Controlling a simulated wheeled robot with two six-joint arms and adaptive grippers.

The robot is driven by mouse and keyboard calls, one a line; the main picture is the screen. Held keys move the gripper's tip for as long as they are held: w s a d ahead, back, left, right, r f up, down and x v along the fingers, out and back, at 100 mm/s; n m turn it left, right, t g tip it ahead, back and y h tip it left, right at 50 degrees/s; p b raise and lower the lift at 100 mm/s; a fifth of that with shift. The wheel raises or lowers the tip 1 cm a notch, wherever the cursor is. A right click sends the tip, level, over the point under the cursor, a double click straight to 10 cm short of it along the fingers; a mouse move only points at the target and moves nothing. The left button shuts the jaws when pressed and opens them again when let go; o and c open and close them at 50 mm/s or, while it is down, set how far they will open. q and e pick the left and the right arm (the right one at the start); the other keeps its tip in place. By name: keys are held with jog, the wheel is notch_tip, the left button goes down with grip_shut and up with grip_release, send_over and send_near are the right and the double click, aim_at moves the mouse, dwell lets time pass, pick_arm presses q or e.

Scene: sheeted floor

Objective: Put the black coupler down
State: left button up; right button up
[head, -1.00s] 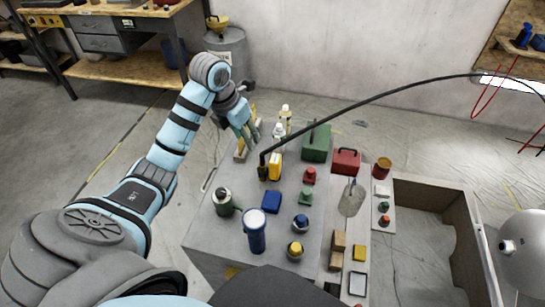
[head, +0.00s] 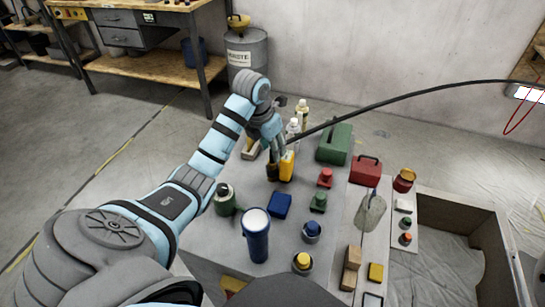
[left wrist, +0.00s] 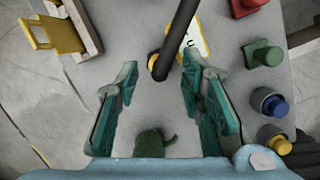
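The black coupler (head: 272,172) is at the end of a black hose and stands on the grey table, next to a yellow item (head: 288,166). My left gripper (head: 274,148) is at the coupler's upper end and partly hides where the hose joins it. In the left wrist view the coupler (left wrist: 154,66), with an orange ring, lies between and just beyond the fingertips (left wrist: 160,78). The fingers are spread, with clear gaps on both sides and no visible contact. My right gripper is not in view.
The hose (head: 400,97) arches off to the right. An open-topped box (head: 503,258) is at the right.

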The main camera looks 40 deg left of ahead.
pick_arm(q)
jog(key=shift+f, duration=0.25)
jog(key=shift+c, duration=0.5)
grip_shut()
jog(key=shift+r, duration=0.1)
